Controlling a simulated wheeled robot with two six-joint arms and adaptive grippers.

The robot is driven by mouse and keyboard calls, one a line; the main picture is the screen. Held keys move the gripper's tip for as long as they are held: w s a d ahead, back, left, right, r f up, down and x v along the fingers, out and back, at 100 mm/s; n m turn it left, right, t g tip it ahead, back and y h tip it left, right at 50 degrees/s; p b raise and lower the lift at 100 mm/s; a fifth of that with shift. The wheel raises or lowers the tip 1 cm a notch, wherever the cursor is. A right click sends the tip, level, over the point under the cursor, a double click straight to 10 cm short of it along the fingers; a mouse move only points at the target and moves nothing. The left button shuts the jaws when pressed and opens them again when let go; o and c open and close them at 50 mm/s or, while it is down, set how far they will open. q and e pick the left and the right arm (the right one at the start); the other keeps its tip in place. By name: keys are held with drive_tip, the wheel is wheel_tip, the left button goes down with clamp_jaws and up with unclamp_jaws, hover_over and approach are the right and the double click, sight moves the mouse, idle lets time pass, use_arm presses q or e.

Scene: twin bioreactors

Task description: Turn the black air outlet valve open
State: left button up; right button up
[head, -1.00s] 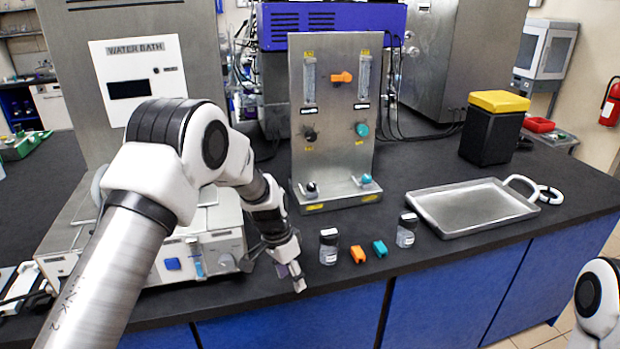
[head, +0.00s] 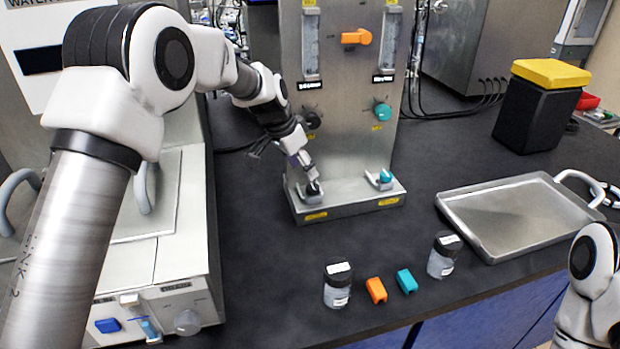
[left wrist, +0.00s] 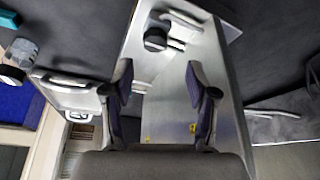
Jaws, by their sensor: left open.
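The steel panel stand (head: 345,75) has a black knob (head: 312,118) and a teal knob (head: 382,110) on its upright face. On its foot are a small black valve (head: 313,189) at the left and a teal one (head: 385,177) at the right. My left gripper (head: 309,174) points down at the foot's black valve, just above or at it; contact cannot be told. In the left wrist view its fingers (left wrist: 160,85) are apart with nothing between them, and a round black cap (left wrist: 155,38) lies ahead of them. Only an upper part of my right arm shows.
Two small bottles (head: 337,285) (head: 443,256), an orange block (head: 376,290) and a teal block (head: 406,281) stand in front of the stand. A metal tray (head: 462,232) and a black bin with yellow lid (head: 538,115) are at right. The water bath equipment (head: 165,282) is at left.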

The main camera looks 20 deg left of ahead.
sight(311, 187)
use_arm(q)
drive_tip(key=shift+s+d+f, duration=0.25)
drive_tip(key=shift+d+f, duration=0.45)
drive_tip(key=shift+f, duration=0.3)
drive_tip(key=f, duration=0.1)
drive_tip(key=w+f, duration=0.2)
drive_tip(key=f, duration=0.1)
drive_tip(key=shift+p, duration=0.4)
drive_tip(key=shift+s+d+r, duration=0.1)
drive_tip(key=shift+d+r, duration=0.05)
drive_tip(key=shift+s+r, duration=0.1)
drive_tip(key=shift+s, duration=0.05)
drive_tip(key=shift+c, duration=1.1)
clamp_jaws()
use_arm(e)
drive_tip(key=shift+s+r, duration=0.45)
drive_tip(key=shift+r, duration=0.2)
